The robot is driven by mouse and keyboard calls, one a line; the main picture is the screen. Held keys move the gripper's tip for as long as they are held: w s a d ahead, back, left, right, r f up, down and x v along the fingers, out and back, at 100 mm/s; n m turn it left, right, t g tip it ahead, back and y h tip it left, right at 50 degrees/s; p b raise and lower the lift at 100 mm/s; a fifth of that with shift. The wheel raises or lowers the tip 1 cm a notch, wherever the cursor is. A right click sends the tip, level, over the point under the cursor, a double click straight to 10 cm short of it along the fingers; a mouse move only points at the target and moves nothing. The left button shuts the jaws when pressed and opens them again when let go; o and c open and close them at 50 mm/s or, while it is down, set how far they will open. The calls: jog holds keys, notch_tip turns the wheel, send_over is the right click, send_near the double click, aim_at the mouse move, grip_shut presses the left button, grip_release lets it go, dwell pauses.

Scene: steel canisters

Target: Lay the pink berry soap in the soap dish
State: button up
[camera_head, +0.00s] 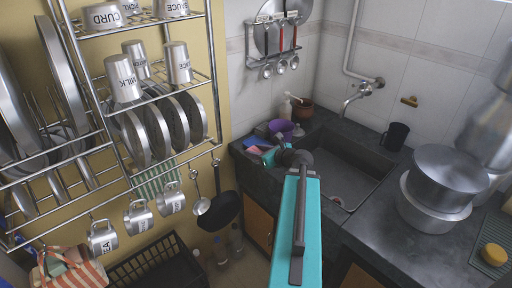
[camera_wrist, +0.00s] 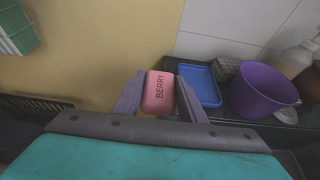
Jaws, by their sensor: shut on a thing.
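The pink soap (camera_wrist: 158,92), marked BERRY, is between the two fingers of my gripper (camera_wrist: 160,100) in the wrist view. My gripper is shut on it. A shallow blue dish (camera_wrist: 203,86), which looks like the soap dish, lies just right of the soap in the wrist view; its visible floor is empty. In the head view my gripper (camera_head: 266,156) is at the left corner of the dark counter, partly hidden by my arm. A small pink patch (camera_head: 252,149) beside the blue dish (camera_head: 260,142) looks like the soap. Whether soap and dish touch, I cannot tell.
A purple bucket (camera_wrist: 262,92) stands right of the dish, with a pale bottle (camera_wrist: 297,60) beyond it. A dark scouring pad (camera_wrist: 225,70) lies behind the dish. The sink (camera_head: 340,170) is to the right, and the steel rack (camera_head: 150,95) stands left.

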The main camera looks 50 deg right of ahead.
aim_at(256, 147)
jog(key=shift+w+d+f+b, duration=0.25)
jog(key=shift+w+d+b, duration=0.85)
jog(key=shift+b, duration=0.7)
jog(key=shift+w+d+r, duration=0.1)
jog(key=shift+w+d, duration=0.05)
jog(key=shift+d, duration=0.2)
jog(key=shift+w+d+f+p, duration=0.25)
jog(key=shift+w+d+p, duration=0.2)
jog(key=shift+w+d, duration=1.1)
jog(key=shift+w+d+f+p, duration=0.2)
jog(key=shift+w+d+p, duration=0.2)
jog(key=shift+w+d, duration=1.15)
jog(key=shift+s+d, duration=0.2)
jog(key=shift+s, duration=0.05)
jog(key=shift+w+d, duration=0.2)
jog(key=shift+d, duration=0.05)
jog(key=shift+w+d+f, duration=0.1)
jog(key=shift+f, duration=0.1)
jog(key=shift+f+p, duration=0.3)
jog(key=shift+f, duration=1.3)
jog(key=shift+f, duration=0.1)
